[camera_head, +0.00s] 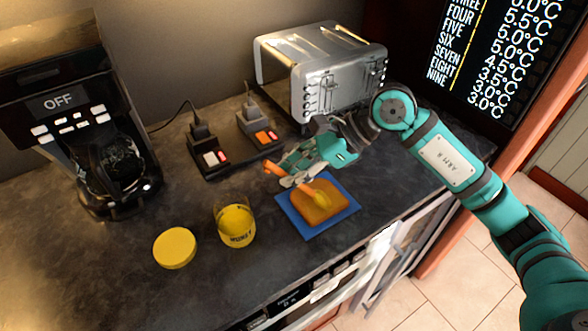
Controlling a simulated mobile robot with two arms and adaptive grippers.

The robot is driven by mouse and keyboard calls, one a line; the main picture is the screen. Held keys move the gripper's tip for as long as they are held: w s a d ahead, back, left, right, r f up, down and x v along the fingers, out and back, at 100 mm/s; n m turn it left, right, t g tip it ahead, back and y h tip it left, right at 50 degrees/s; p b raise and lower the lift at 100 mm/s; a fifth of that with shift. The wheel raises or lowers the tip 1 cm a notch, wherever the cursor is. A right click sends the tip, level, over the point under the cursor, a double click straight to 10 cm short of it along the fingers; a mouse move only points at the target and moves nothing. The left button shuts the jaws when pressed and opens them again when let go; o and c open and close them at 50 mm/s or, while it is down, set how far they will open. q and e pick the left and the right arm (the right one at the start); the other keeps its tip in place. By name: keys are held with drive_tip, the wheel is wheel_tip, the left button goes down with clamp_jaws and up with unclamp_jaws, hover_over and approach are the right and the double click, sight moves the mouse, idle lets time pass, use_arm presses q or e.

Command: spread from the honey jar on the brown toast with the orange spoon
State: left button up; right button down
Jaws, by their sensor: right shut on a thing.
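The brown toast (314,210) lies on a blue mat (291,219) on the dark counter, with a yellow patch of honey on its upper right part. My right gripper (288,175) is above the far left side of the toast, shut on the orange spoon (272,168). The spoon's orange handle end sticks out to the left of the fingers; its other end is over the toast, partly hidden by the gripper. The open honey jar (234,227) stands upright left of the mat. My left gripper is not in view.
A yellow round lid (175,248) lies left of the jar. A silver toaster (322,75) stands behind my right arm. A power strip with plugs (232,146) lies at the back. A coffee maker (90,125) stands at the left. The counter's front edge (300,285) is near the jar.

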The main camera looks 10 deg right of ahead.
drive_tip(key=shift+s+a+f, duration=0.1)
drive_tip(key=shift+s+a, duration=0.15)
drive_tip(key=shift+a, duration=0.4)
drive_tip(key=shift+s+a, duration=0.2)
drive_tip(key=shift+a, duration=0.4)
drive_tip(key=shift+d, duration=0.15)
drive_tip(key=shift+w+d+b, duration=0.25)
drive_tip(key=shift+d+b, duration=0.05)
drive_tip(key=shift+d, duration=0.3)
drive_tip(key=shift+w+d+b, duration=0.2)
drive_tip(key=shift+d+b, duration=0.1)
drive_tip(key=shift+d, duration=0.3)
drive_tip(key=d, duration=0.1)
drive_tip(key=w+d+b, duration=0.1)
drive_tip(key=shift+d, duration=0.3)
drive_tip(key=shift+a, duration=0.1)
